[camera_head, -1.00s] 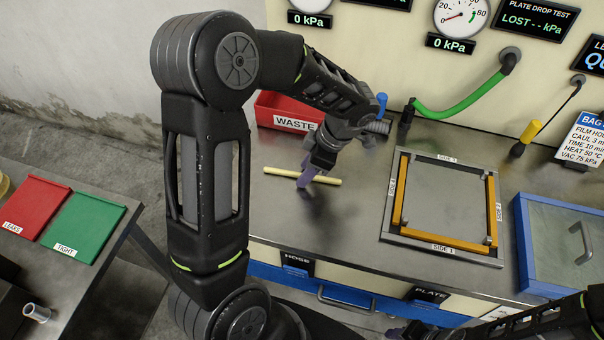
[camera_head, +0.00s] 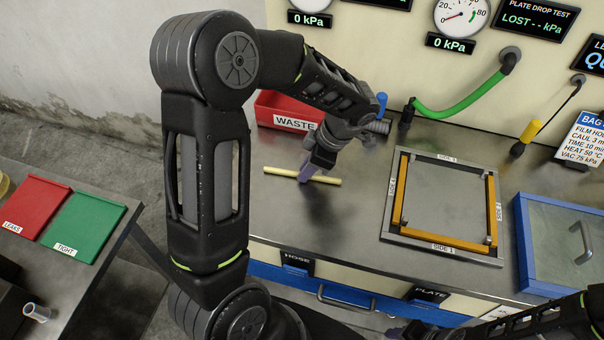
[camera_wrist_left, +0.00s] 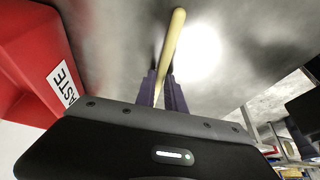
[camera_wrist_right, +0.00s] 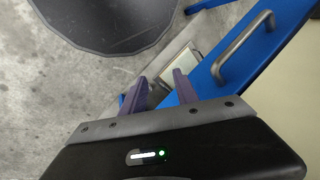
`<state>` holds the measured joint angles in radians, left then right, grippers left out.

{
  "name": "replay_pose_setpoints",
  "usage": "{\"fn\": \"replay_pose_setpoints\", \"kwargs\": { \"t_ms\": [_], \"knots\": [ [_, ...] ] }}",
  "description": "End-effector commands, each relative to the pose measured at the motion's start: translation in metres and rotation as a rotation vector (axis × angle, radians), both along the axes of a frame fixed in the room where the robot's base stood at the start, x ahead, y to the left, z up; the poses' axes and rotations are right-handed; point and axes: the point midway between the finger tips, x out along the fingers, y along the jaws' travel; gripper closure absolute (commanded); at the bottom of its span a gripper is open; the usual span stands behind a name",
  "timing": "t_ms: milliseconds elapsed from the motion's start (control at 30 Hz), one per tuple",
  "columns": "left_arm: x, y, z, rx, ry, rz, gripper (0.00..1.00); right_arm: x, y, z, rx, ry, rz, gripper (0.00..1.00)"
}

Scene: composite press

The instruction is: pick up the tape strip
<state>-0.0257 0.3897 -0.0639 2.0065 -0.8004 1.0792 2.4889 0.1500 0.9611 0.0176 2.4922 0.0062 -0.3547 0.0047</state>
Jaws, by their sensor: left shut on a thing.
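The tape strip (camera_head: 283,172) is a thin pale yellow stick on the grey metal bench, in front of the red waste bin. My left gripper (camera_head: 304,174) is over its middle with purple fingers pointing down, shut on it. In the left wrist view the strip (camera_wrist_left: 174,38) runs up from between the two purple fingers (camera_wrist_left: 161,88). I cannot tell whether the strip is clear of the bench. My right gripper (camera_wrist_right: 160,90) shows in the right wrist view, its purple fingers apart and nothing between them, near a blue drawer front.
The red waste bin (camera_head: 268,113) stands just behind the strip. A plate with a yellow frame (camera_head: 398,200) lies to the right, and a blue-framed box (camera_head: 522,235) beyond it. Red (camera_head: 38,200) and green (camera_head: 85,225) panels lie on the left table. Bench between strip and plate is clear.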

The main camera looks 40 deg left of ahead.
Motion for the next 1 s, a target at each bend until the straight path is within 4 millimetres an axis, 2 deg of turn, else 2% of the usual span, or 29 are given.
{"fn": "replay_pose_setpoints", "kwargs": {
  "t_ms": [267, 433, 567, 800, 1000],
  "knots": [
    [0.0, 0.0, 0.001, 0.0, -0.001, 0.0, 1.0, 0.0, 0.0, 0.0, 0.0, 0.0, 0.0, 0.64],
    [0.001, 0.0, 0.011, 0.001, -0.004, -0.001, 1.0, 0.0, 0.0, -0.003, 0.001, -0.001, 0.0, 0.64],
    [0.002, 0.0, 0.03, 0.0, -0.006, 0.001, 1.0, 0.001, 0.0, -0.007, 0.002, -0.003, 0.0, 0.64],
    [0.001, 0.0, 0.077, -0.001, -0.006, 0.0, 1.0, 0.002, 0.001, -0.015, 0.004, -0.006, 0.001, 0.64],
    [0.0, 0.0, 0.098, -0.001, -0.001, 0.0, 1.0, 0.002, 0.001, -0.016, 0.005, -0.007, 0.002, 0.64]
  ]
}}
